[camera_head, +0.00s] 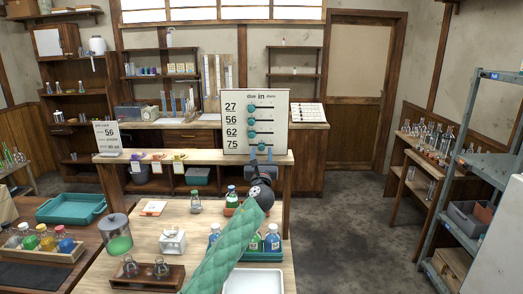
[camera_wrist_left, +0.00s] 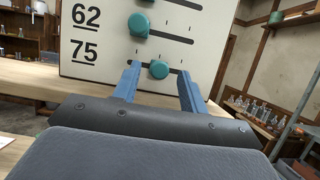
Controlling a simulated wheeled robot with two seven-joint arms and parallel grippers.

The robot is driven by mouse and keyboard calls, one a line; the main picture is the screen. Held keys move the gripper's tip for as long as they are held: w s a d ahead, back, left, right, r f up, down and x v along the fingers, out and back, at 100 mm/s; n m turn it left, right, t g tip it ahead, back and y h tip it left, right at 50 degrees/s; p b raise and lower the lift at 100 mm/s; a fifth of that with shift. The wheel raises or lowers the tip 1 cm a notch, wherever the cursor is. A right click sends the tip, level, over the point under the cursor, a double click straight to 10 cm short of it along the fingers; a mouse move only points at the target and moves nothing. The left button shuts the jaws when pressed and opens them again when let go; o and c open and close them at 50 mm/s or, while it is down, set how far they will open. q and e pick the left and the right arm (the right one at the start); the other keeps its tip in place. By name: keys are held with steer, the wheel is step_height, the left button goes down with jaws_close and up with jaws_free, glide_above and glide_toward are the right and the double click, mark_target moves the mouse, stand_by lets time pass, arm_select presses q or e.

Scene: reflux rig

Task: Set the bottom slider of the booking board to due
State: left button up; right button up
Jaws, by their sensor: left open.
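The booking board (camera_head: 236,135) stands upright on the far counter, with rows 27, 56, 62 and 75. Its heading shows "due", "in" and a third word too small to read surely. The bottom slider (camera_head: 261,146), a teal knob on row 75, sits under "in"; the knobs above sit further left, about under "due". In the left wrist view the bottom slider (camera_wrist_left: 158,69) is at mid-track. My left gripper (camera_head: 262,154) is open just below it. The blue fingers of the left gripper (camera_wrist_left: 158,82) appear on either side of the knob, apart from it. My right gripper is not seen.
A placard (camera_head: 108,138) reading 56 stands left on the same counter (camera_head: 205,157). Bottles in a teal tray (camera_head: 262,257) and a wooden rack (camera_head: 147,279) are on the near table, below my left arm. Open floor (camera_head: 345,220) lies to the right.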

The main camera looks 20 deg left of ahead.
arm_select(q)
steer(key=shift+w+a+r, duration=0.15)
steer(key=shift+w, duration=0.35)
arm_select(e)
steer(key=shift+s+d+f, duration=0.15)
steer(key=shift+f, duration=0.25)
